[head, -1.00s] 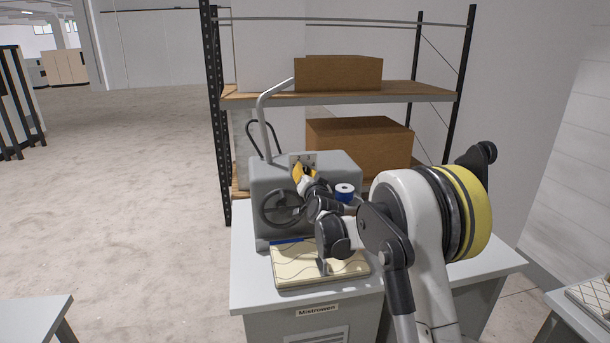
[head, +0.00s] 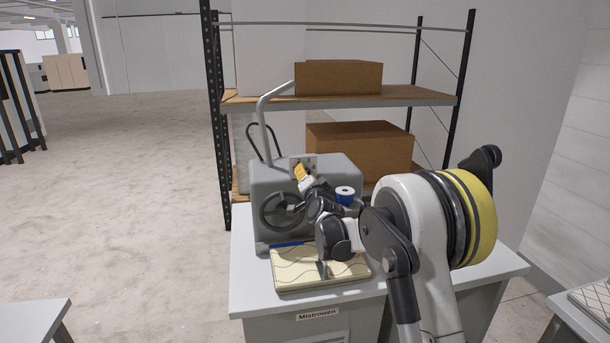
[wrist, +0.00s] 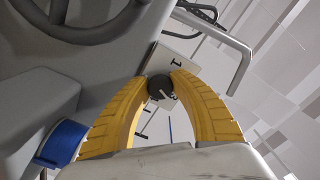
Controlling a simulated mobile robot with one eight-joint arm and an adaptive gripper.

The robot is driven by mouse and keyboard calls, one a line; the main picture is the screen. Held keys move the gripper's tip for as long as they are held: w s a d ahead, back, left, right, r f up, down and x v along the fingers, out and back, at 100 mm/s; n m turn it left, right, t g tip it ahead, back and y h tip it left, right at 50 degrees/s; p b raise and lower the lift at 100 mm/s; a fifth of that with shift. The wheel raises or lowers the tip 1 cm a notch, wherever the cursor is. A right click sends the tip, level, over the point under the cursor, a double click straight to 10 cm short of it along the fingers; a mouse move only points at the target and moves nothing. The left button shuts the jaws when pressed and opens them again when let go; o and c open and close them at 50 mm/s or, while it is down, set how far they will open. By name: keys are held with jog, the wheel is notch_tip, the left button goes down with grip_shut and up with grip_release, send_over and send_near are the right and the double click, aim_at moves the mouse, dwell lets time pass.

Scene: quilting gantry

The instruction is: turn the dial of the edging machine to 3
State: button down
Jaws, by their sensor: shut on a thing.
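The edging machine (head: 345,170) is a grey box with a handwheel on its front, standing on a cabinet. Its dial (wrist: 160,86) is a small dark knob on a light plate (wrist: 177,66) in the wrist view. A mark like a 1 shows on the plate. Other marks and the pointer cannot be read clearly. My gripper (wrist: 161,84) has yellow fingers shut on the dial from both sides. In the head view my gripper (head: 301,172) is at the top front of the machine and covers the dial.
A blue and white spool (head: 344,194) stands beside my arm; it also shows in the wrist view (wrist: 62,142). A quilted pad (head: 298,272) lies in front of the machine. A bent grey bar (head: 264,120) rises behind. Shelves with cardboard boxes (head: 358,146) stand at the back.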

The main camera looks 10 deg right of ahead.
jog(key=c, duration=1.1)
grip_release()
jog(key=shift+o, duration=0.2)
jog(key=s, duration=1.2)
jog(key=shift+s, duration=0.1)
